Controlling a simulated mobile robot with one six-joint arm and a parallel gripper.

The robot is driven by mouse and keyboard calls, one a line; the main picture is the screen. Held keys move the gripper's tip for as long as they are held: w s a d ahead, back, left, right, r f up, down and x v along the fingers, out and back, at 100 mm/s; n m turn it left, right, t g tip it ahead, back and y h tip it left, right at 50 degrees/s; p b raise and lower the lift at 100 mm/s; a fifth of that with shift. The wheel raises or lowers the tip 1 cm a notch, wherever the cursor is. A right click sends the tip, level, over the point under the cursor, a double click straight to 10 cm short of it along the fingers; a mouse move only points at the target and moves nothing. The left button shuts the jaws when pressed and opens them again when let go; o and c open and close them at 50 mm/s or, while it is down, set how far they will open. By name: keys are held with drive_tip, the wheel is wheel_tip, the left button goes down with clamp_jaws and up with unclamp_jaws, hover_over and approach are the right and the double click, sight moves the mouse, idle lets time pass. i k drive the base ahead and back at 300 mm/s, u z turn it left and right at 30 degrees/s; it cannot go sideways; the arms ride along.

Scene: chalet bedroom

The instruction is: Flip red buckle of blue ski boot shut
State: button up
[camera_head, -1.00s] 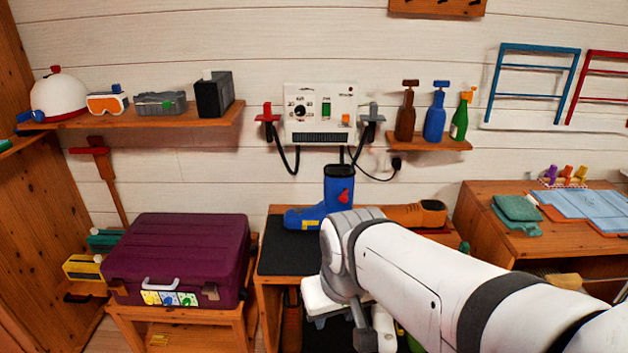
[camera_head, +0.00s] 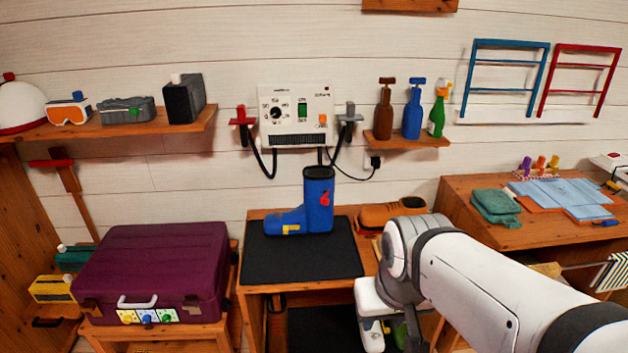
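The blue ski boot (camera_head: 318,207) stands upright on a black mat (camera_head: 300,259) on a wooden bench, its toe pointing left. Its red buckle (camera_head: 326,199) is on the upper shaft, facing me; whether it is open or shut is too small to tell. A yellow piece (camera_head: 291,229) is low on the foot. My white arm comes in from the lower right and bends down in front of the bench's right side. The fingers of my gripper cannot be made out; the end of my arm is low, below the bench top.
A brown shoe (camera_head: 391,212) lies right of the boot. A purple suitcase (camera_head: 155,262) sits on a stand at left. A wall panel (camera_head: 296,115) with cables hangs above the boot. The mat's front and left parts are clear.

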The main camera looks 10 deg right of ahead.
sight(324, 201)
drive_tip(key=u, duration=0.05)
drive_tip(key=i, duration=1.2)
drive_tip(key=z, duration=0.1)
